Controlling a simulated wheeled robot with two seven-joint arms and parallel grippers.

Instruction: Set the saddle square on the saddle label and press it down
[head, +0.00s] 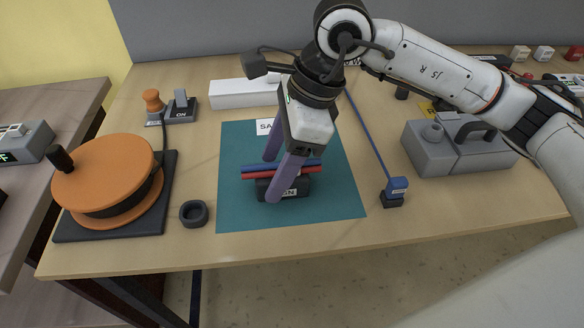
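A white label reading "SA" (265,127), the rest hidden by my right gripper, lies at the back of the teal mat (340,200). A dark block (303,187) with a partly hidden white label stands near the mat's middle. A blue bar (312,165) and a red bar (314,172) lie across its top, slightly tilted in the picture. I cannot tell which part is the saddle. My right gripper (271,180) points down, its purple fingers apart, one behind the bars and one in front. Whether they touch is unclear. My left gripper is out of view.
An orange turntable (105,175) stands at the left, with a black ring (194,213) beside it. A white box (240,92) lies behind the mat. A blue-headed tool (397,187) and a grey machine (430,150) stand to the right. The mat's front part is clear.

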